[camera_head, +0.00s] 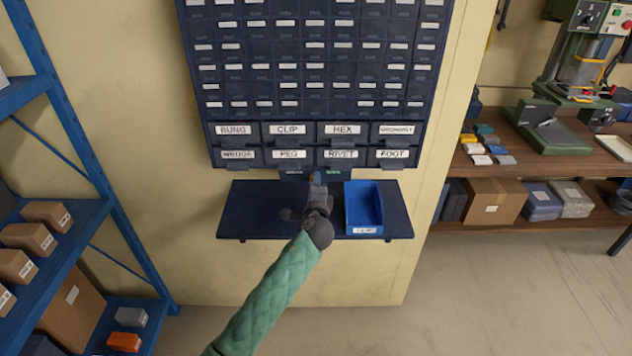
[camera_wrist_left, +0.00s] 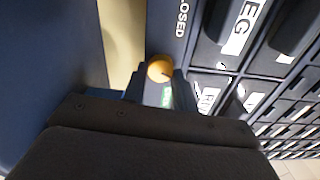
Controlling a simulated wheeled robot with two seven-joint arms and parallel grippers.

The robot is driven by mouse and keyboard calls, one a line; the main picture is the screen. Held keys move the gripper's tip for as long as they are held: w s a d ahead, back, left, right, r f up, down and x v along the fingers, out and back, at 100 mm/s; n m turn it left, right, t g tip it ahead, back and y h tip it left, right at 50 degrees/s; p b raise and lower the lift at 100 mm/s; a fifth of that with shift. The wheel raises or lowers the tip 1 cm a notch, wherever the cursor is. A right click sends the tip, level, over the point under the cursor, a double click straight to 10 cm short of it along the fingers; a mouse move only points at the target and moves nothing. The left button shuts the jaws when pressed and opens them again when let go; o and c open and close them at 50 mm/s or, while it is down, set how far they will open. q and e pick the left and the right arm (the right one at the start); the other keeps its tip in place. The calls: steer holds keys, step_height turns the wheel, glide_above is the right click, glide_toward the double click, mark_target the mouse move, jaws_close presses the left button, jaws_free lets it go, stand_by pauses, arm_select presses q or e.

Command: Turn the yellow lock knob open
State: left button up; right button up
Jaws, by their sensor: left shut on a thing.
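The yellow lock knob (camera_wrist_left: 160,69) shows in the left wrist view, on a dark strip under the drawers with the word "CLOSED" beside it. My left gripper (camera_wrist_left: 158,88) is shut on the knob, its fingertips on either side of it. In the head view my left gripper (camera_head: 317,182) reaches up to the strip below the PEG and RIVET drawers, and the knob is mostly hidden there. My right gripper is in neither view.
The drawer cabinet (camera_head: 315,113) stands above a dark shelf (camera_head: 398,212). An open blue bin (camera_head: 364,228) sits on the shelf, close to the right of my left arm. A blue rack (camera_head: 60,243) with boxes is at left, a workbench (camera_head: 490,170) at right.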

arm_select(q)
steer(key=m+p, duration=0.1)
steer(key=m, duration=0.3)
steer(key=m+p, duration=0.2)
steer(key=m, duration=0.2)
steer(key=shift+f+m, duration=0.2)
steer(key=shift+m, duration=0.1)
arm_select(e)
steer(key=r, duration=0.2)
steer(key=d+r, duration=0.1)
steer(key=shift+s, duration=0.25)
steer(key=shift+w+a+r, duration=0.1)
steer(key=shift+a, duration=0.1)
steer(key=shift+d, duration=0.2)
arm_select(q)
steer(key=o, duration=0.8)
steer(key=shift+o, duration=0.9)
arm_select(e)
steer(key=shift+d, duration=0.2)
